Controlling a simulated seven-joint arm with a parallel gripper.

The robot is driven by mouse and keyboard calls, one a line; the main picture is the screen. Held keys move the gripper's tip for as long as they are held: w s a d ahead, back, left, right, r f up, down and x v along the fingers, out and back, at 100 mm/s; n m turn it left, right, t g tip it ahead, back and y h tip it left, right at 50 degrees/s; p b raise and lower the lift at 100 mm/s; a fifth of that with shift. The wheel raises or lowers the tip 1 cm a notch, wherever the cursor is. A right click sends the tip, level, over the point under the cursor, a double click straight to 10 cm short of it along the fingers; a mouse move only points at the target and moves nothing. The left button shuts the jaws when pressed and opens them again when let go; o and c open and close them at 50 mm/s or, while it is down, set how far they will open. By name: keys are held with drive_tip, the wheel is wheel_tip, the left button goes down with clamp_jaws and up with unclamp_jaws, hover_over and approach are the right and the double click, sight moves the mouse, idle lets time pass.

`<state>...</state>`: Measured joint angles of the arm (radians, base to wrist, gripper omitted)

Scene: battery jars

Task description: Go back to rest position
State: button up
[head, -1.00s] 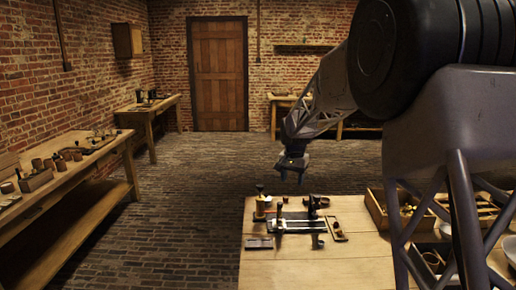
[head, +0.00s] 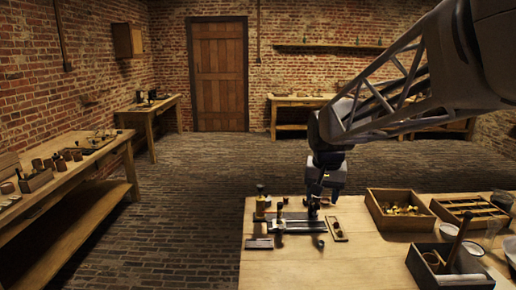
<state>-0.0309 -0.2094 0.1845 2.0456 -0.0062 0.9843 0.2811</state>
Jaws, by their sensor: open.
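My gripper (head: 324,196) hangs at the end of my arm, pointing down, low over the back edge of the wooden table (head: 290,270). It is open, and I see nothing held in it. Its tips are just behind or above the right end of a dark apparatus base (head: 295,226), partly covering the small parts there. I cannot tell whether the tips touch anything. A dark upright piece with a brass foot (head: 261,207) stands at the left of the base.
A wooden box with brass pieces (head: 397,212), a divided tray (head: 468,208) and a dark box with jars (head: 445,268) fill the table's right side. A small wooden piece (head: 336,229) lies right of the base. The front middle is bare. A side bench (head: 70,165) stands left.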

drive_tip(key=s+d+f+n, duration=0.1)
drive_tip(key=s+f, duration=0.1)
drive_tip(key=s, duration=1.2)
drive_tip(key=s+d+f+n+t, duration=0.1)
drive_tip(key=s+f, duration=0.2)
drive_tip(key=s, duration=1.1)
drive_tip(key=shift+n, duration=0.3)
